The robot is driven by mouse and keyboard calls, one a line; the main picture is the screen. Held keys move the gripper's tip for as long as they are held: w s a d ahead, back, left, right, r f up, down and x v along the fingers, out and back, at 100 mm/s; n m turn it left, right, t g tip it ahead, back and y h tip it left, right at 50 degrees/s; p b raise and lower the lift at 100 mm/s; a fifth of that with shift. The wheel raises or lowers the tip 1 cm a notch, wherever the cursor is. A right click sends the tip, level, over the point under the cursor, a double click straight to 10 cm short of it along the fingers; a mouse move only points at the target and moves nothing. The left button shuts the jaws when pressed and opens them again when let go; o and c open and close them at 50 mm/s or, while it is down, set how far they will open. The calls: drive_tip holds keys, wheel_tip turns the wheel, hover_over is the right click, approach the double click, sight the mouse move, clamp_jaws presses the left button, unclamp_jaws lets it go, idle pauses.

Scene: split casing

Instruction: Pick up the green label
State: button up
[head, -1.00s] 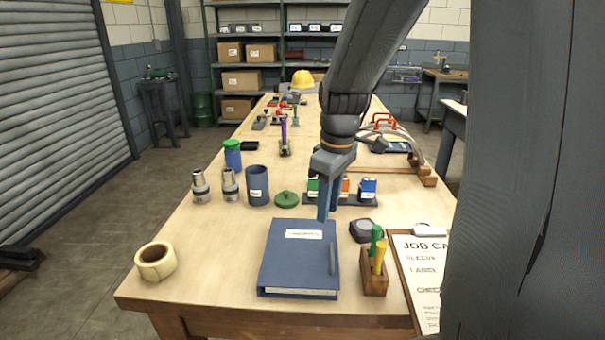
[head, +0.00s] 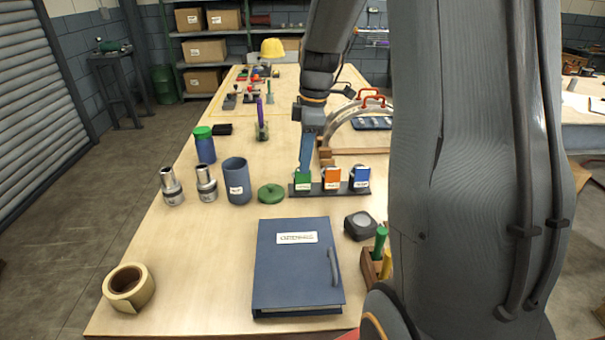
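The green label (head: 303,178) is a small green piece with a white tag. It stands at the left end of a dark rack (head: 318,191), beside an orange label (head: 332,176) and a blue label (head: 361,177). My gripper (head: 304,167) points down, with its blue-grey fingertips at the top of the green label in the picture. I see the fingers nearly edge-on, so their gap is hidden. I cannot tell whether they touch the green label.
A blue binder (head: 297,265) lies in front of the rack. A green lid (head: 271,193) and a dark cup (head: 237,181) stand to the left. A black block (head: 359,225) is at the front right. A curved frame with red handles (head: 352,115) is behind.

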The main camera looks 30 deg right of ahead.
drive_tip(key=shift+a+f, duration=0.15)
drive_tip(key=shift+f, duration=1.05)
clamp_jaws()
wheel_tip(320, 180, up, 15)
drive_tip(key=p, duration=0.1)
drive_tip(key=shift+f+p, duration=0.2)
drive_tip(key=shift+p, duration=0.2)
idle(0.3)
